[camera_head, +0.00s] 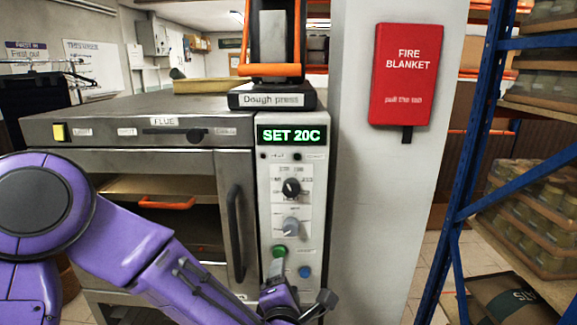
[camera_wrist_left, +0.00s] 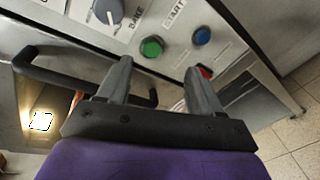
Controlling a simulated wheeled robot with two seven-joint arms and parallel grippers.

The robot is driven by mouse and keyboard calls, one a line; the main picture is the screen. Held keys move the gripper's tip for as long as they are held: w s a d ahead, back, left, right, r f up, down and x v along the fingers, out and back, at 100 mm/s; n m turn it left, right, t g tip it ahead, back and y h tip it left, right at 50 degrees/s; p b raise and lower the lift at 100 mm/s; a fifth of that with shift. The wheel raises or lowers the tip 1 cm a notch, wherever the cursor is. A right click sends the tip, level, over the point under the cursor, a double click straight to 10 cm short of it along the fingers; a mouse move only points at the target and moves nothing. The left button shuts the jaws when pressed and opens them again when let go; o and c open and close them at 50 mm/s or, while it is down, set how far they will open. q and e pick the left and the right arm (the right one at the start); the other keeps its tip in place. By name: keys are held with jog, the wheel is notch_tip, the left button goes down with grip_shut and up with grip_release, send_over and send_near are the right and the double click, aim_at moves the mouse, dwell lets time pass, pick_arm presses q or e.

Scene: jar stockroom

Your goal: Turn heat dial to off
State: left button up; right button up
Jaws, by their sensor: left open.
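The oven's control panel (camera_head: 265,215) has two dials. The upper black dial (camera_head: 291,187) has a printed scale around it, and its pointer setting is too small to read. The lower grey dial (camera_head: 290,226) also shows at the top of the left wrist view (camera_wrist_left: 105,12), near the word BAKE. I cannot tell from the labels which one is the heat dial. The display (camera_head: 291,135) above reads SET 20C. My left gripper (camera_head: 300,282) is open and empty, low in front of the panel, below both dials. My right gripper is out of view.
A green button (camera_wrist_left: 152,46) and a blue button (camera_wrist_left: 202,35) lie close ahead of my left fingers, with a red part (camera_wrist_left: 205,72) beside one finger. The oven door handle (camera_head: 236,232) juts out left of the panel. A blue rack (camera_head: 480,150) stands at right.

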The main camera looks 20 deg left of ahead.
aim_at(291, 192)
pick_arm(q)
notch_tip(291, 192, up, 16)
jog(key=s+d+r+n+t+y+p, duration=0.1)
jog(key=s+d+n+t+p, duration=0.1)
jog(key=n, duration=0.4)
jog(key=p+x, duration=0.3)
jog(key=x, duration=0.6)
jog(key=shift+w+a+f+p, duration=0.15)
jog(key=shift+w+p, duration=0.15)
jog(key=shift+w, duration=0.1)
jog(key=shift+w+a+f, duration=0.15)
jog(key=shift+w, duration=0.45)
jog(key=c, duration=1.1)
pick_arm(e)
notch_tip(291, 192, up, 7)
